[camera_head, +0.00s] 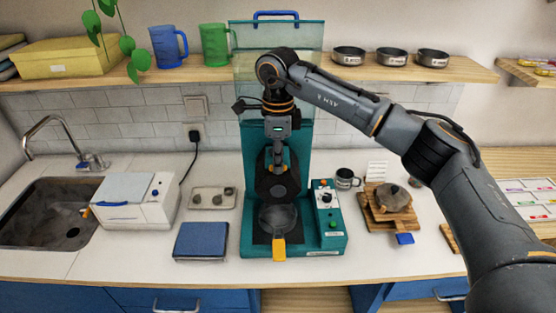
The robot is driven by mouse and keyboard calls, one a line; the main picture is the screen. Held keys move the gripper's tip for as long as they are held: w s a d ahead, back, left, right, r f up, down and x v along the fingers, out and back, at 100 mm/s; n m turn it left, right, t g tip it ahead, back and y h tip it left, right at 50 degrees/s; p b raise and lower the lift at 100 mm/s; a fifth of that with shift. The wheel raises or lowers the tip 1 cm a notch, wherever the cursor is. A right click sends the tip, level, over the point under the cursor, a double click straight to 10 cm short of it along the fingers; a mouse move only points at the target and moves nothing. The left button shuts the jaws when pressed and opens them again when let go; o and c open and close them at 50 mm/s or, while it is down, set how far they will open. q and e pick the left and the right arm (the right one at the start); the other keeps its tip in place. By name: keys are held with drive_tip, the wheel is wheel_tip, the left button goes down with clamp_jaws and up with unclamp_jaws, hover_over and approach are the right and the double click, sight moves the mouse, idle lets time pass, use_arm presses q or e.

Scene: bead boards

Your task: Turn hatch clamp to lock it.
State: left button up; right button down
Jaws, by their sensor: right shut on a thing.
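A tall teal machine (304,165) stands on the counter in the middle, with a dark body at its front. My right arm comes in from the right and bends down over the machine. My right gripper (277,168) points down at the machine's front, shut on a part that I take to be the hatch clamp. The fingers and the dark body hide this part, so I cannot tell its turn angle. Below is a clear round bowl (277,219), with an orange tab (279,250) at the front. My left gripper is not in view.
A control box with knobs (327,212) adjoins the machine on the right. A blue-topped scale (201,240) and a white box (137,200) stand left. A mug (346,179) and wooden boards (378,217) stand right. A shelf (180,72) runs behind.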

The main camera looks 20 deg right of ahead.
drive_tip(key=m+b, duration=0.2)
drive_tip(key=m, duration=0.2)
drive_tip(key=shift+f+b, duration=0.1)
drive_tip(key=shift+b, duration=0.2)
drive_tip(key=m+b, duration=0.2)
drive_tip(key=m, duration=0.4)
drive_tip(key=shift+m+b, duration=0.3)
drive_tip(key=shift+b, duration=0.05)
drive_tip(key=m+b, duration=0.1)
drive_tip(key=m, duration=0.2)
drive_tip(key=shift+m+b, duration=0.55)
drive_tip(key=shift+m, duration=1.35)
drive_tip(key=shift+r, duration=0.2)
drive_tip(key=c, duration=1.4)
unclamp_jaws()
drive_tip(key=shift+f, duration=0.1)
